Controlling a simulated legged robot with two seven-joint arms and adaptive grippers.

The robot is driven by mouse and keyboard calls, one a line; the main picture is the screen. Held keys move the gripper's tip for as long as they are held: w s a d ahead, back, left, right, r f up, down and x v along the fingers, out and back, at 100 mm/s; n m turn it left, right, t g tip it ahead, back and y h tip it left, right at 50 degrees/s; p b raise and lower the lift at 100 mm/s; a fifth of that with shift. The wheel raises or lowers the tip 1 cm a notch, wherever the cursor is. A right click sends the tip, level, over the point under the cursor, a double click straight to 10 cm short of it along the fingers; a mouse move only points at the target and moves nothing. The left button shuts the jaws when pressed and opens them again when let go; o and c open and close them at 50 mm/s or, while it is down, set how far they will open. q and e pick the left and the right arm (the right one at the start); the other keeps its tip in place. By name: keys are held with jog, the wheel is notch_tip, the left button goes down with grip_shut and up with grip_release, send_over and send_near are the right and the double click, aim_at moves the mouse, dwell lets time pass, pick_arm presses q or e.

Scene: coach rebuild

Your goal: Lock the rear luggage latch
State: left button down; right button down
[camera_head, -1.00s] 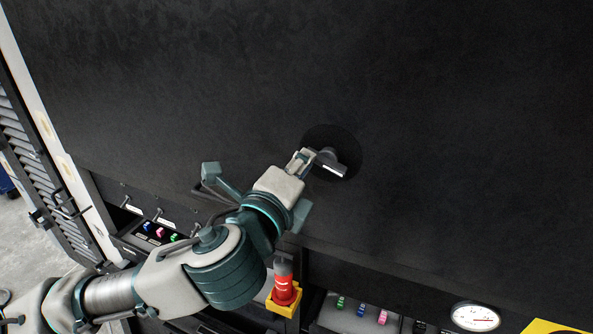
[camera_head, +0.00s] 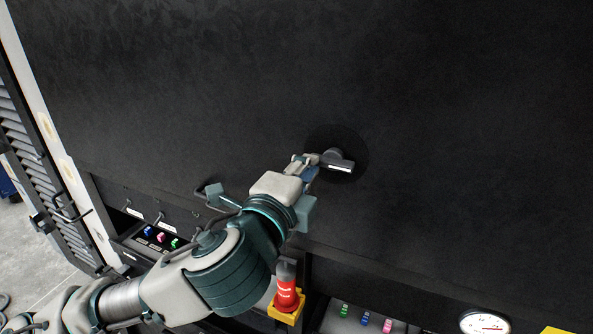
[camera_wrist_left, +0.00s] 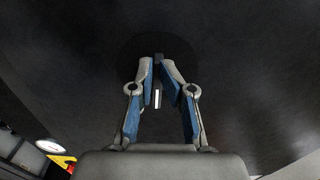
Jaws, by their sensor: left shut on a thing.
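The latch (camera_head: 340,163) is a dark grey handle with a white stripe, set in a round black recess in the large black panel. In the head view it lies nearly level, its right end slightly lower. My left gripper (camera_head: 313,160) comes up from the lower left and is shut on the latch handle. In the left wrist view the blue-padded fingers of my left gripper (camera_wrist_left: 159,80) close in on both sides of the dark handle, and its white stripe (camera_wrist_left: 157,98) shows between them. The fingers hide part of the handle. My right gripper is not in view.
Below the panel are a red cylinder (camera_head: 286,294) in a yellow holder, small coloured switches (camera_head: 365,318) and a round gauge (camera_head: 484,323). A louvred side panel (camera_head: 30,150) with handles stands at the left. The black panel (camera_head: 450,130) is bare around the latch.

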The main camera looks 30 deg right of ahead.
pick_arm(q)
jog(key=shift+w+r, duration=0.1)
jog(key=shift+w, duration=0.05)
jog(key=c, duration=1.5)
grip_release()
jog(key=o, duration=0.3)
jog(key=shift+w+d, duration=0.15)
jog(key=shift+d, duration=0.1)
jog(key=v, duration=1.1)
jog(key=shift+a+f, duration=0.3)
jog(key=shift+a, duration=0.1)
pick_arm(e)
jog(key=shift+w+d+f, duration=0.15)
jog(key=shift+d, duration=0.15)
